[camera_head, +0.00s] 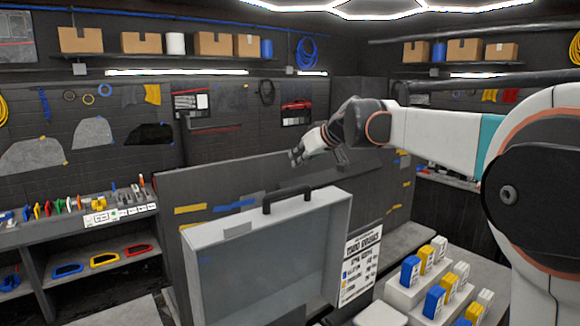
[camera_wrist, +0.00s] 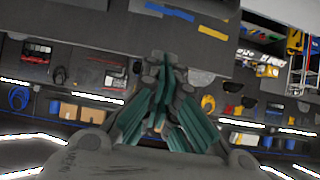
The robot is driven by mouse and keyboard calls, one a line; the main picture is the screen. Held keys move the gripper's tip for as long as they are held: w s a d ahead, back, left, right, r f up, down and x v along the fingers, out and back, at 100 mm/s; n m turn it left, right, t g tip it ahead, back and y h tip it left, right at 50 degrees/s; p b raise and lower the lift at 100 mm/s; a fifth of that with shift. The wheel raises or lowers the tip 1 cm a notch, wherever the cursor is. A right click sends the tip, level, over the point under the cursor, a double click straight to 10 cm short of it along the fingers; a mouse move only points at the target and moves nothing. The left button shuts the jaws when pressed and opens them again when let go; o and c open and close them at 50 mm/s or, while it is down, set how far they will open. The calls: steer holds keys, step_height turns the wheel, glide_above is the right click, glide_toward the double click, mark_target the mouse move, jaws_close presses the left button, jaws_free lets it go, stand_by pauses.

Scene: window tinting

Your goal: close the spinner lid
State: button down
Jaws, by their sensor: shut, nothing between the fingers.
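The spinner lid (camera_head: 268,255) stands open and upright in the head view, a pale grey shallow box shape with a black handle (camera_head: 287,197) on its top edge. What it is hinged to lies below the picture. My gripper (camera_head: 294,158) is shut and empty. In the head view it shows above the handle and the lid's top edge, apart from them; how far behind the lid it is, I cannot tell. In the wrist view the green-lined fingers (camera_wrist: 161,62) are together with nothing between them. The lid cannot be made out in the wrist view.
A dark partition (camera_head: 170,200) with blue and yellow strips stands behind the lid. A printed sign (camera_head: 360,268) is right of it. Blue, yellow and white boxes (camera_head: 433,300) stand on white steps at the lower right. A tool bench (camera_head: 70,232) is at the left.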

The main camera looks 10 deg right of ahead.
steer(key=w+f+p, duration=0.1)
steer(key=f, duration=0.1)
steer(key=w+a+f+p, duration=0.1)
steer(key=w+f, duration=0.1)
steer(key=w+a+f+p, duration=0.1)
steer(key=w+f, duration=0.1)
steer(key=f, duration=0.1)
steer(key=shift+w+a+f, duration=0.1)
steer(key=shift+s+f, duration=0.15)
steer(key=shift+s, duration=0.1)
steer(key=shift+w+f, duration=0.1)
steer(key=shift+f, duration=0.15)
